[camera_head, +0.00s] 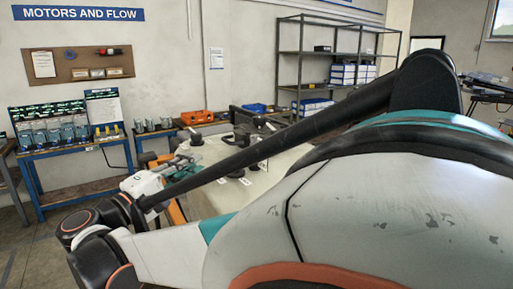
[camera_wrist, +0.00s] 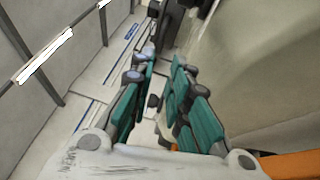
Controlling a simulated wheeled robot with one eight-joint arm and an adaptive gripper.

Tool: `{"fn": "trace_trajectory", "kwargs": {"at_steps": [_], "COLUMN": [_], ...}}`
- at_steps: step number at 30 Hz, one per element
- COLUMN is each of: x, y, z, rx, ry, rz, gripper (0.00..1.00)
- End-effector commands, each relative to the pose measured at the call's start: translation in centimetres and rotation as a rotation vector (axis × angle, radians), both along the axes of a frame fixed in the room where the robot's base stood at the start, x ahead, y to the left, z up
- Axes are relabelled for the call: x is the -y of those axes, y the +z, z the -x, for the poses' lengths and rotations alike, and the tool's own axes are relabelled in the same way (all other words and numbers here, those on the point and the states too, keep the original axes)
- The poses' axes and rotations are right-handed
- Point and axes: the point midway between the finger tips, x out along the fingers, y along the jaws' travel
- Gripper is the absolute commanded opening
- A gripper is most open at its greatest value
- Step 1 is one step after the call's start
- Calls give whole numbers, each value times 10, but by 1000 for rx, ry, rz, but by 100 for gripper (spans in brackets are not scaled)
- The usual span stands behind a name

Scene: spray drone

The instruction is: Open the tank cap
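A pale cream tank-like body (camera_head: 250,190) stands beyond my arm in the head view, with several dark fittings on top. One dark round knob, perhaps the cap (camera_head: 196,139), stands near its far left edge; I cannot tell for sure which fitting is the cap. My gripper (camera_head: 190,166) is at the left side of this body, partly hidden by my arm. In the wrist view my gripper (camera_wrist: 164,62) has its teal fingers apart with nothing between them. A pale curved surface (camera_wrist: 240,60) fills the right side there, apart from the fingers. No cap is clear in that view.
An orange part (camera_head: 175,212) shows under my gripper, and an orange edge (camera_wrist: 292,165) in the wrist view. A blue workbench (camera_head: 85,150) with bottles is at the left. Grey shelves (camera_head: 330,65) stand behind. My arm blocks the right foreground.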

Motion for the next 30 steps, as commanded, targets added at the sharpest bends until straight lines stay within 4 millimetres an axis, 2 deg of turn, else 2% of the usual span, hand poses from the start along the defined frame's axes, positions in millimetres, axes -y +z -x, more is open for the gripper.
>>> {"fn": "trace_trajectory", "kwargs": {"at_steps": [12, 18, 24, 30], "x": [41, 55, 61, 62], "y": [12, 17, 19, 20], "z": [-69, -94, -105, -107], "rx": [-2, -2, -2, -2], "ry": [-2, 0, 1, 2], "rz": [1, 1, 1, 1], "gripper": [16, 16, 16, 16]}}
